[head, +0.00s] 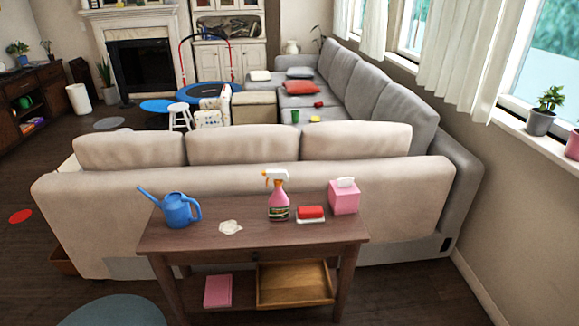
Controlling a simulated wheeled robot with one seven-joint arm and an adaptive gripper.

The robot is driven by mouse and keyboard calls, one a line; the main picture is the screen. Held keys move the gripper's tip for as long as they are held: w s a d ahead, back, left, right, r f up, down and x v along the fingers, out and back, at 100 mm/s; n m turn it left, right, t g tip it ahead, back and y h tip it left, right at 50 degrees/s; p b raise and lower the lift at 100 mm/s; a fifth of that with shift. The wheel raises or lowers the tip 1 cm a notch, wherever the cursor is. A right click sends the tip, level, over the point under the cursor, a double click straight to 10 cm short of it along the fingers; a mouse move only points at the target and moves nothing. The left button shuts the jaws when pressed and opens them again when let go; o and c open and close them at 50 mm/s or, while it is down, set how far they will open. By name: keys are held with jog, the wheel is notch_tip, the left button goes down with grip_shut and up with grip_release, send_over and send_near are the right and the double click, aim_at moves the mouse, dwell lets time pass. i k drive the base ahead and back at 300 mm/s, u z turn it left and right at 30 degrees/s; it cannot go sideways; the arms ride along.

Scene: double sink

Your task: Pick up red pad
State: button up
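A red, block-shaped pad (310,211) lies on a thin white base on the right part of the wooden console table (245,247), between the spray bottle and the tissue box. A flat red disc (20,216) also lies on the dark floor at the far left, and a small red object (318,104) sits on the grey sofa seat. The frame does not show which of these the name "red pad" means. My gripper is not in view.
The table also holds a blue watering can (178,210), a crumpled whitish cloth (230,228), a pink spray bottle (277,196) and a pink tissue box (344,197). A beige sofa (405,180) stands close behind. A wooden tray (293,285) sits on the lower shelf.

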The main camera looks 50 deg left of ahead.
aim_at(306, 215)
jog(key=u, duration=2.15)
jog(key=i, duration=0.35)
jog(key=z, duration=0.4)
